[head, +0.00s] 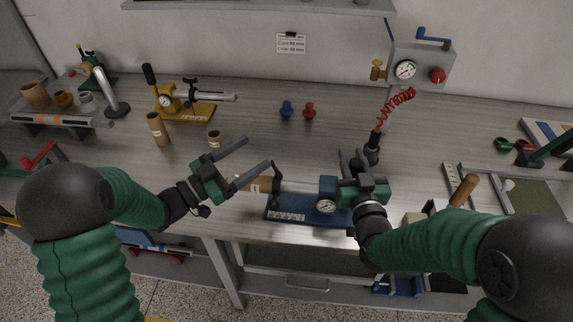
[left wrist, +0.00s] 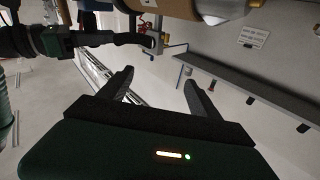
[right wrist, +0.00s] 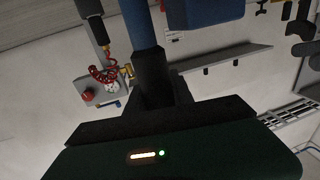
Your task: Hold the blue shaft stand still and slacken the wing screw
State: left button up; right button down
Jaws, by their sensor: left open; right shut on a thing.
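The blue shaft stand (head: 292,208) lies near the table's front edge, with a round gauge (head: 326,206) on its blue block. A brown roll (head: 243,184) is on its shaft at the left, and also shows in the left wrist view (left wrist: 215,8). The black wing screw (head: 277,180) is beside the roll, between it and the block. My left gripper (head: 257,152) is open and empty, its fingers just behind the roll and apart from the screw. My right gripper (head: 352,156) is shut on a blue round part (right wrist: 140,25) of the stand, right of the gauge.
A yellow stand (head: 190,110) and brown tubes (head: 158,130) are at back left. Blue (head: 287,109) and red (head: 309,110) small pieces stand mid-table. A black air tool (head: 373,148) on a red coiled hose (head: 394,105) is just behind my right gripper.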

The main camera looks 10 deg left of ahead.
aim_at(278, 170)
pick_arm(q)
jog(key=s+f+g, duration=0.3)
jog(key=s+f, duration=0.1)
jog(key=s, duration=0.1)
jog(key=shift+h, duration=0.4)
jog(key=x, duration=1.1)
jog(key=shift+w+d+f, duration=0.1)
jog(key=shift+w+f, duration=0.1)
jog(key=c, duration=1.4)
jog(key=n+t+y, duration=0.2)
jog(key=shift+w+r+t+y, duration=0.1)
jog(key=shift+w+t+y, duration=0.05)
jog(key=shift+t+y, duration=0.15)
jog(key=shift+w+a+n+t+y, duration=0.1)
jog(key=shift+a+n+t+y, duration=0.15)
jog(key=shift+n+t+y, duration=0.45)
jog(key=shift+w+a+n+t+y, duration=0.2)
jog(key=shift+n+t+y, duration=0.25)
jog(key=shift+y, duration=0.35)
